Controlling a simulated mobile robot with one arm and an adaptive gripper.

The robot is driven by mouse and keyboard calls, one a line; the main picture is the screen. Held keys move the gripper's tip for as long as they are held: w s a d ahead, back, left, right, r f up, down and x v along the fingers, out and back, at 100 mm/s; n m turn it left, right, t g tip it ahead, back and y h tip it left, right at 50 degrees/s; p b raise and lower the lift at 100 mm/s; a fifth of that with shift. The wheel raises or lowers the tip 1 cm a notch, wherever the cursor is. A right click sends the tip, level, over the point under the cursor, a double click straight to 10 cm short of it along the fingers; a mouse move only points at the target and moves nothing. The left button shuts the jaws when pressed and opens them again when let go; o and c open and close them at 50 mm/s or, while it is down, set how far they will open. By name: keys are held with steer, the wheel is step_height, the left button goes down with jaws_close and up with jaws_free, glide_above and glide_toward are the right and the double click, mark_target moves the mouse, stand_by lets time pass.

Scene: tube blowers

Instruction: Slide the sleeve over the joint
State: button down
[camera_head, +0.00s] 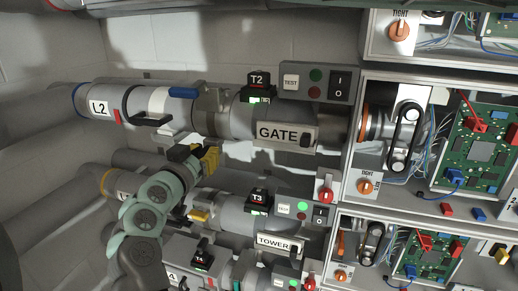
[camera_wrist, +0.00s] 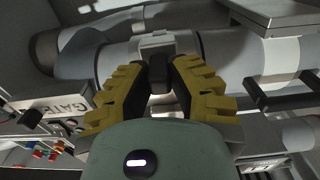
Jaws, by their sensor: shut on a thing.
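The upper tube line (camera_head: 240,118), with the GATE sign (camera_head: 287,134), runs across the middle of the head view. A grey collar-like band (camera_head: 207,112), apparently the sleeve, sits around this tube, right of a white band (camera_head: 158,102). The collar shows also in the wrist view (camera_wrist: 157,43). My gripper (camera_wrist: 160,85) has its yellow fingers closed on a dark block-shaped grip at the collar's near side. In the head view my gripper (camera_head: 208,158) is just below the tube. I cannot tell whether the collar covers the joint.
The lower TOWER line (camera_head: 273,241) runs close beneath my gripper. Open equipment boxes (camera_head: 345,165) stand at the right.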

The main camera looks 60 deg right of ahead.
steer(key=w+b, duration=0.1)
steer(key=b, duration=0.1)
steer(key=w+a+b, duration=0.1)
steer(key=w+b, duration=0.1)
steer(key=b, duration=0.1)
steer(key=w+b, duration=0.2)
steer(key=b, duration=0.1)
steer(key=shift+w+a+f, duration=0.1)
steer(key=shift+w+a, duration=0.05)
steer(key=shift+a, duration=0.1)
steer(key=c, duration=0.9)
jaws_free()
steer(key=shift+o, duration=0.2)
steer(key=shift+a, duration=0.1)
steer(key=v, duration=0.7)
steer(key=shift+a, duration=0.2)
